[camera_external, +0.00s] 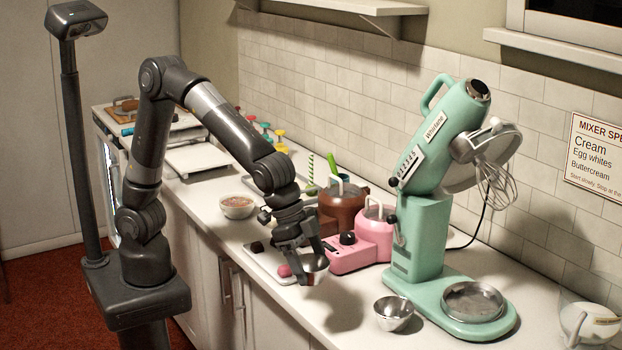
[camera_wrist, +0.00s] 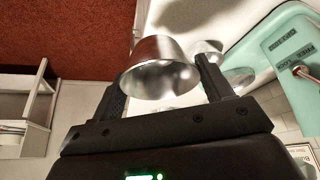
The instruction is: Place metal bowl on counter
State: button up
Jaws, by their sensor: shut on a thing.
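My gripper (camera_external: 306,268) is shut on a metal bowl (camera_external: 319,266) and holds it above the counter's front part. In the wrist view, this shiny metal bowl (camera_wrist: 158,72) sits between the two fingers of my gripper (camera_wrist: 162,84), its inside facing the camera. A second small metal bowl (camera_external: 394,314) stands upright on the white counter (camera_external: 352,337), left of the green mixer's base. The held bowl is mostly hidden by the fingers in the external view.
The green stand mixer (camera_external: 432,215) rises to the right, with a metal dish on its base. A pink appliance (camera_external: 362,245) stands behind my gripper. A white bowl with food (camera_external: 237,207) is farther left. A white mixing bowl (camera_external: 588,322) stands at far right. Red floor (camera_wrist: 60,30) lies beyond the counter's edge.

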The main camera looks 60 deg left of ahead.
jog(key=w+f, duration=0.2)
jog(key=w, duration=0.2)
jog(key=w+f, duration=0.3)
jog(key=w+a+f, duration=0.1)
jog(key=w+f, duration=0.2)
jog(key=w, duration=0.1)
jog(key=shift+w, duration=0.3)
jog(key=shift+f, duration=2.05)
jog(key=shift+f, duration=0.1)
jog(key=o, duration=1)
jog(key=v, duration=1.2)
